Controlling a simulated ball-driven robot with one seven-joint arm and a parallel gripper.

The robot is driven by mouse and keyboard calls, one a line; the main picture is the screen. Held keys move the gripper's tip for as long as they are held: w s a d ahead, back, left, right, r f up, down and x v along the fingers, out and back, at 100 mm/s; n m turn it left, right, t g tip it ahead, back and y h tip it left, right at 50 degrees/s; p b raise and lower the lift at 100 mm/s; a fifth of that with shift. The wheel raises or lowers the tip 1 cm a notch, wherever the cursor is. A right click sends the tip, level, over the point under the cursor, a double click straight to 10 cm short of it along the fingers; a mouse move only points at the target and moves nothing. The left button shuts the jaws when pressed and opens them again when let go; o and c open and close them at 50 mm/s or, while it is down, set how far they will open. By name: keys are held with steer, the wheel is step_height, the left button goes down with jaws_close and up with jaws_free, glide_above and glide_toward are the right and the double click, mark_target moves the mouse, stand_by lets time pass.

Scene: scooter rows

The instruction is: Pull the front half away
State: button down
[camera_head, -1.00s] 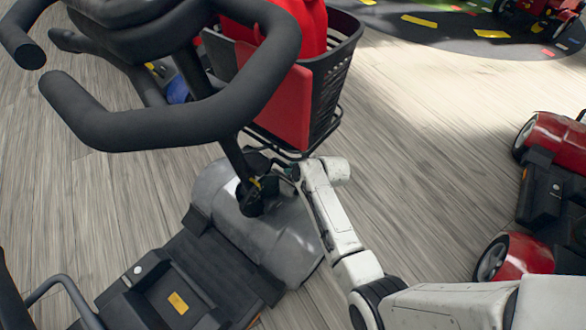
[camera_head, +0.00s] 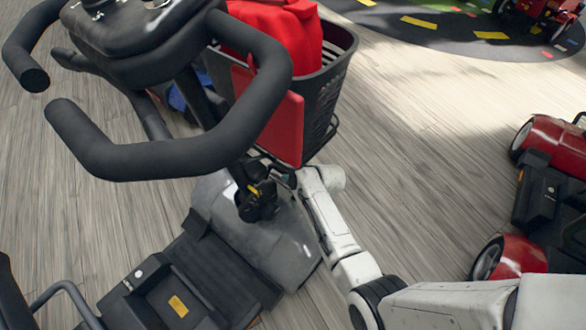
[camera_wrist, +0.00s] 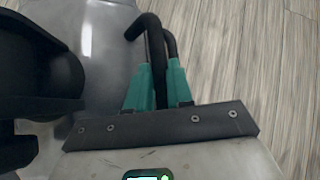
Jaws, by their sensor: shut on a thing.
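The scooter's front half has a grey front cover (camera_head: 265,235), a dark steering column with black looped handlebars (camera_head: 165,155), and a black basket (camera_head: 335,85) in front. The black floor deck with a box and yellow label (camera_head: 178,305) lies behind the cover; I cannot tell whether the two halves are joined. My gripper (camera_wrist: 158,75) has teal fingers shut on a bent black bar (camera_wrist: 153,35), beside the grey cover in the wrist view. In the head view my gripper is mostly hidden at the column, below the basket.
A red bag (camera_head: 275,35) sits in the basket. A red scooter (camera_head: 555,150) stands at the right edge. A dark play mat with coloured marks (camera_head: 440,25) lies at the back, with a red vehicle on it. The wooden floor (camera_head: 430,140) between is clear.

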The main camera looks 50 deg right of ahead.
steer(key=shift+a, duration=0.15)
steer(key=c, duration=1)
jaws_free()
steer(key=shift+r, duration=0.1)
steer(key=p+v, duration=0.5)
steer(key=v, duration=0.2)
steer(key=shift+s+r, duration=0.1)
steer(key=shift+s, duration=0.05)
